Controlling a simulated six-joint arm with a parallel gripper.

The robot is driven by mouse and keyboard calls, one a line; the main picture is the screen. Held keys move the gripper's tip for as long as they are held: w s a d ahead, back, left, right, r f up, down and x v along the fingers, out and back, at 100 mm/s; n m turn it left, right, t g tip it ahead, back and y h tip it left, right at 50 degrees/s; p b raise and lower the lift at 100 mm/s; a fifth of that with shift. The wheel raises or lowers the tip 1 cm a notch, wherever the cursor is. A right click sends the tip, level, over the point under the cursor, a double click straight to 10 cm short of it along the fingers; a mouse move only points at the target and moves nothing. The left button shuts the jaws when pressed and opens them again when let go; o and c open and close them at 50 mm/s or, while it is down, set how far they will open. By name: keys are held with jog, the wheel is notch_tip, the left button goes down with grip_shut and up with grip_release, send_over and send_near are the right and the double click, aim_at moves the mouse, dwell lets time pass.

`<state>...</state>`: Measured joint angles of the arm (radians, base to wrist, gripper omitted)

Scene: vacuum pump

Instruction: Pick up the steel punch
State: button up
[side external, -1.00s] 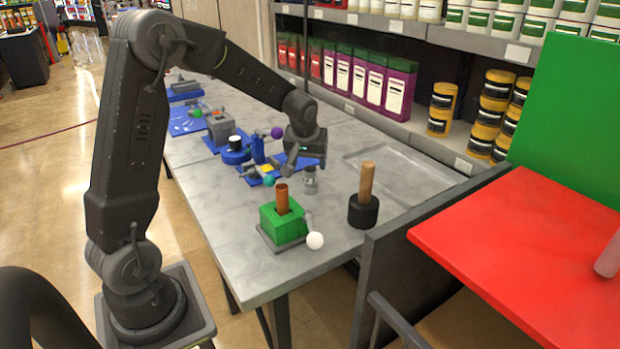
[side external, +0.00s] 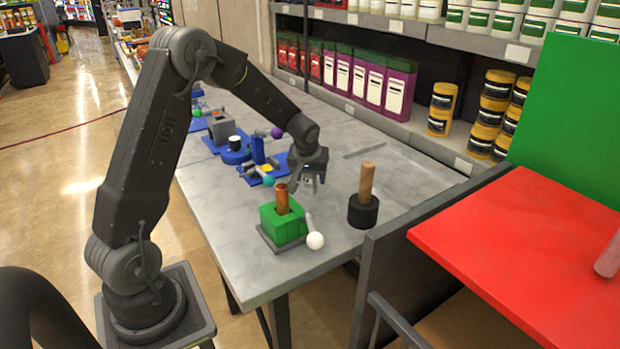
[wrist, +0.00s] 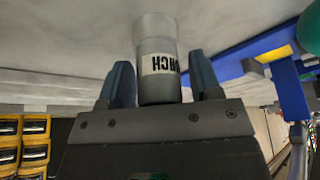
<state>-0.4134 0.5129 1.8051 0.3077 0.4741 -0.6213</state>
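The steel punch (wrist: 157,40) is a grey metal cylinder with a white label, of which the letters "NCH" show upside down in the wrist view. It stands between the two fingers of my gripper (wrist: 160,75). In the side view my gripper (side external: 312,185) points down over the table, around the punch, which is mostly hidden there. The fingers look open and not closed on it.
A green block with a copper-coloured rod (side external: 283,222) stands in front of my gripper, with a white ball (side external: 315,241) beside it. A black holder with a wooden rod (side external: 364,205) is to the right. Blue fixtures (side external: 262,165) lie to the left.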

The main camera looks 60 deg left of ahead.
jog(key=c, duration=0.9)
jog(key=shift+c, duration=0.2)
